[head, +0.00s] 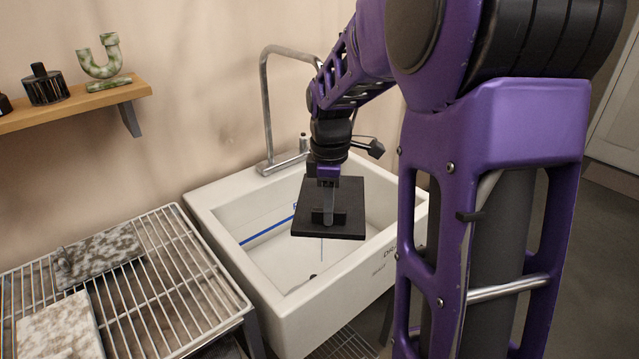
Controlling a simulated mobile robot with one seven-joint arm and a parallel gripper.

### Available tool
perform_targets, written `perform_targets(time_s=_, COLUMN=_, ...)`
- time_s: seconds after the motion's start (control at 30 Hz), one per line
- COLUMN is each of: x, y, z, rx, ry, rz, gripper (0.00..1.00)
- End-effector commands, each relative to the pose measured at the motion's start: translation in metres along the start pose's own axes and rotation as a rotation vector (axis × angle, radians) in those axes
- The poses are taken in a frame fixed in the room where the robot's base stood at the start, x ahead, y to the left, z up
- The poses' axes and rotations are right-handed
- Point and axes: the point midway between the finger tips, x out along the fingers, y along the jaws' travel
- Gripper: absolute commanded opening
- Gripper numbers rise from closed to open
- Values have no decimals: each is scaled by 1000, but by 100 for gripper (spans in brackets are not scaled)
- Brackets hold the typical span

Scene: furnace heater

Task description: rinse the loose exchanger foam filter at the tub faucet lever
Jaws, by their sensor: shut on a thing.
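My gripper (327,192) reaches down over the white tub (290,307). It is shut on a flat dark square panel, the foam filter (345,228), and holds it above the tub's basin. The grey metal faucet (267,108) rises at the tub's back edge and bends over to the right, where my arm hides its end. A small upright piece, perhaps the faucet lever (304,143), stands on the faucet base behind my gripper. I cannot see any running water clearly.
A wire rack (185,262) left of the tub holds two mottled grey-white slabs (98,258). A wooden shelf (75,104) on the left wall carries a dark jar (45,88) and a mottled U-shaped pipe (101,64). A blue line (266,231) marks the basin's inner wall.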

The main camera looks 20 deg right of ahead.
Motion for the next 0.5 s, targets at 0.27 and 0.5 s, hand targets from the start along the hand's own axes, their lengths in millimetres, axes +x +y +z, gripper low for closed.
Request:
perform_targets(time_s=0.27, x=-21, y=-22, z=6, rx=0, ry=0, rz=2, gripper=0)
perform_targets(time_s=0.5, x=-32, y=-37, z=9, rx=0, ry=1, rz=2, gripper=0)
